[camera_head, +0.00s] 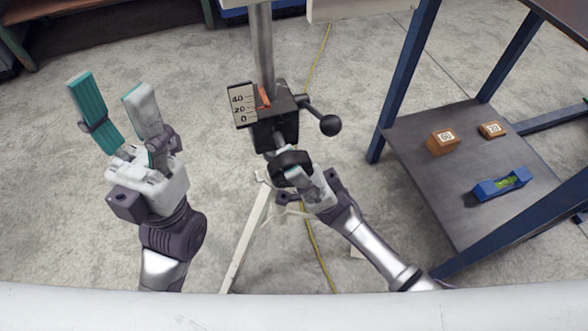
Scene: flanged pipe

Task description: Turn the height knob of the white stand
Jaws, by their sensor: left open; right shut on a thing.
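The stand has a metal column (262,48) rising from a black clamp block (275,128). A scale plate (242,105) marked 0, 20 and 40 sits on the block's left, beside an orange pointer (263,96). A lever with a black ball (330,125) sticks out to the right. The black height knob (287,163) is below the front of the block. My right gripper (293,172) is shut on the knob, and its fingers partly hide it. My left gripper (113,100) is open and empty, raised to the left of the stand, with its fingers spread upward.
A blue-framed table (400,85) stands at the right. Its lower shelf (425,185) holds a block marked 60 (441,144), a block marked 20 (491,130) and a blue level (502,184). A yellow cable (318,250) runs along the floor. The floor around my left gripper is clear.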

